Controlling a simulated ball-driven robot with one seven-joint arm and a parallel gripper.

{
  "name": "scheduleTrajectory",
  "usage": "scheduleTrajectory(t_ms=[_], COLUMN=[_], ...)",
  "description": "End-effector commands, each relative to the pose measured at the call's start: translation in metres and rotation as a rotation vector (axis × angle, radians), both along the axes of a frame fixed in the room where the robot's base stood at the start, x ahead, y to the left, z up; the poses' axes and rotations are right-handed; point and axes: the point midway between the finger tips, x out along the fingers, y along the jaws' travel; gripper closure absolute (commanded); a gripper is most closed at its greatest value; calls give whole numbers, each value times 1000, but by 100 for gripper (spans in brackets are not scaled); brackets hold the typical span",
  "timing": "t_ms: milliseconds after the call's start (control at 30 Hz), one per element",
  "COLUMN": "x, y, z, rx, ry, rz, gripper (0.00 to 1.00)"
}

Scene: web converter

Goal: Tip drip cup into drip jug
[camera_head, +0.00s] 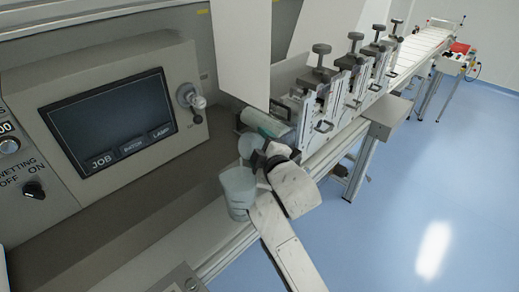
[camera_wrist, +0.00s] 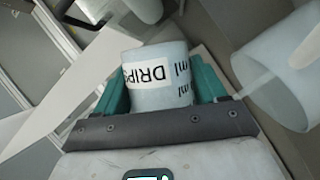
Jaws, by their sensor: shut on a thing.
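My gripper (camera_head: 262,143) is shut on a small translucent drip cup (camera_head: 248,147). In the wrist view the cup (camera_wrist: 158,80) sits between the teal fingers of my gripper (camera_wrist: 165,92), its DRIPS label appearing upside down. A translucent jug (camera_head: 238,188) stands on the machine ledge, just below and in front of the held cup in the head view. The cup's contents cannot be made out.
Another pale, clear vessel (camera_wrist: 120,10) shows at the top of the wrist view. The control panel screen (camera_head: 108,115) is at left. Clamp knobs (camera_head: 321,49) line the machine behind my gripper. A white sheet (camera_head: 240,50) hangs above. Blue floor (camera_head: 430,180) is open at right.

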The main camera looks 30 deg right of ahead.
Motion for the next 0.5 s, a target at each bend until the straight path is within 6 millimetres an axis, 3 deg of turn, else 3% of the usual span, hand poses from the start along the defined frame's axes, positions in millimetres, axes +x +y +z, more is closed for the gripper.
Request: scheduleTrajectory(t_ms=[500], x=[0], y=[1], z=[7], rx=[-135], ry=[-33], rz=[0], gripper=[64])
